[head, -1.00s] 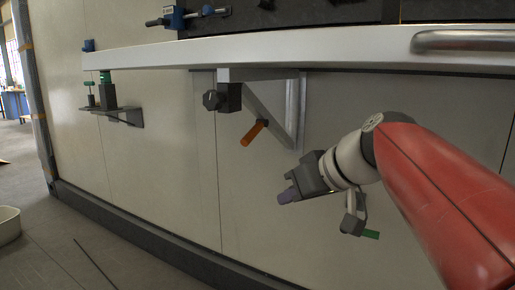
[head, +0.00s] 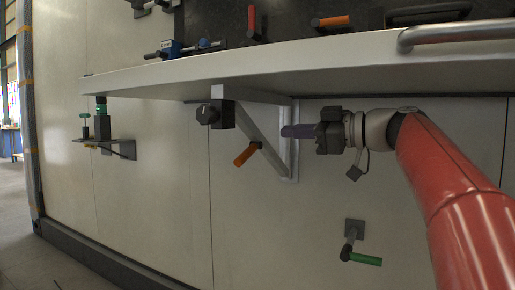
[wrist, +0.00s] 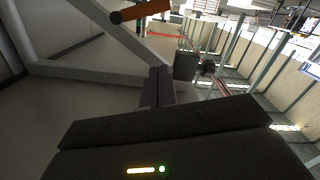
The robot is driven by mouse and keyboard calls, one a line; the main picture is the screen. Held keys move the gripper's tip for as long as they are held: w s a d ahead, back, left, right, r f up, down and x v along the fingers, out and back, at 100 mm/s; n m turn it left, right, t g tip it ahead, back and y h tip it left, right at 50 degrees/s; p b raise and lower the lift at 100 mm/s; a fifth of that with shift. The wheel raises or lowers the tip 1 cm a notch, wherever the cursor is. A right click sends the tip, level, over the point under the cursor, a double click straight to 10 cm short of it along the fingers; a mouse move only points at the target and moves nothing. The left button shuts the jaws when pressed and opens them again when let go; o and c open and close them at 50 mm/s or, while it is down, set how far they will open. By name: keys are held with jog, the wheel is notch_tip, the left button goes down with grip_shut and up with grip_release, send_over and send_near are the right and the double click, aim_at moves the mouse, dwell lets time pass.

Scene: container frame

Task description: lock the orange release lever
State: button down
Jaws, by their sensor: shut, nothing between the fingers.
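An orange lever (head: 246,154) sits under the worktop, at the diagonal brace of the bracket (head: 262,132). Its handle slants down to the left in the head view. The lever also shows at the top of the wrist view (wrist: 141,12). My gripper (head: 284,131) points left just below the worktop, to the right of the lever and apart from it. Its fingers are together and empty; they also show in the wrist view (wrist: 157,88). Another orange handle (head: 330,21) lies on top of the worktop. I cannot tell whether the lever under the worktop is locked.
The white worktop (head: 240,72) overhangs my gripper. A black knob (head: 209,114) is left of the brace. A green-topped clamp (head: 101,124) stands on a small shelf at left. A green handle (head: 366,259) sticks out of the wall below. The wall between is clear.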

aim_at(253, 149)
jog(key=p+x, duration=0.1)
jog(key=x, duration=0.9)
jog(key=shift+a+r+p, duration=0.15)
jog(key=shift+p, duration=0.2)
jog(key=shift+w+f+b, duration=0.15)
jog(key=shift+w+f, duration=0.1)
jog(key=shift+f, duration=0.4)
jog(key=shift+w+f+b, duration=0.15)
jog(key=shift+w+f, duration=0.15)
jog(key=shift+f, duration=0.35)
jog(key=shift+w+f+b, duration=0.15)
jog(key=shift+w+f, duration=0.1)
jog(key=shift+f, duration=0.4)
jog(key=shift+w+f, duration=0.1)
